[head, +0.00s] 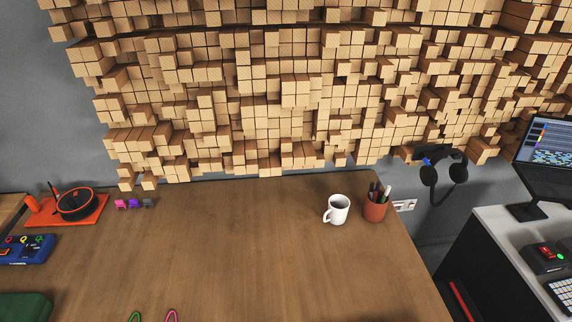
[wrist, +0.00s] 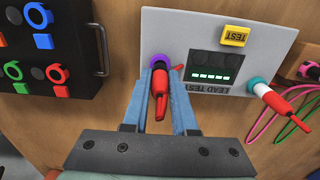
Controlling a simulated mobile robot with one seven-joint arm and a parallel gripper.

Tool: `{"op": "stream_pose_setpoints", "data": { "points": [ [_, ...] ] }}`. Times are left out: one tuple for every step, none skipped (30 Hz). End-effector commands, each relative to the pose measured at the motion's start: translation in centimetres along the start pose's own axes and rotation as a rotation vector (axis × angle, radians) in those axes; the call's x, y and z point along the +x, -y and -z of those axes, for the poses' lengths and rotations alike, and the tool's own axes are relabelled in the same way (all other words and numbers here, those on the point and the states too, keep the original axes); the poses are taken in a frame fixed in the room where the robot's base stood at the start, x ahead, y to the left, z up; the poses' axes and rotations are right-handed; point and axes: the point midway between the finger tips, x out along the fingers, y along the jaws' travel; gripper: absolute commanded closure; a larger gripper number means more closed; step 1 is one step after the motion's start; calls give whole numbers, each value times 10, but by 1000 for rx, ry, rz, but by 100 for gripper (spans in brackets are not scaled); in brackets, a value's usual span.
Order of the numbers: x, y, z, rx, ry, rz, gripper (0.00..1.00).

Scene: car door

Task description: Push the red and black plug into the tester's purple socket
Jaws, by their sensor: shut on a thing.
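In the wrist view, my gripper (wrist: 160,72) has blue fingers shut on a red plug (wrist: 160,98). The plug's tapered red body points back toward the camera. Its front end is hidden between the fingers. The tester (wrist: 215,38) is a light grey panel with a lit display and a yellow TEST button (wrist: 235,36). Its purple socket (wrist: 159,60) shows as a ring just beyond my fingertips. The held plug lines up closely with this socket; I cannot tell whether it is inside. The head view shows neither my gripper nor the tester.
A dark box with coloured rings and a handle (wrist: 100,50) stands left.

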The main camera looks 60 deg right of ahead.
Motion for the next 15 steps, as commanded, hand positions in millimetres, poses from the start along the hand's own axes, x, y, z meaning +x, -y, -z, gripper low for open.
{"op": "stream_pose_setpoints", "data": {
  "points": [
    [0,0,0,0,0,0,100],
    [0,0,0,0,-1,0,100],
    [0,0,0,0,-1,0,100],
    [0,0,0,0,-1,0,100],
    [0,0,0,0,-1,0,100],
    [1,0,0,0,-1,0,100],
    [1,0,0,0,0,0,100],
    [2,0,0,0,0,0,100],
    [2,0,0,-1,0,0,100],
    [3,0,0,0,0,0,100],
    [3,0,0,-1,-1,0,100],
    [4,0,0,-1,-1,0,100],
    [5,0,0,0,-1,0,100],
    [6,0,0,0,-1,0,100],
    [6,0,0,0,-1,0,100]
  ]
}}
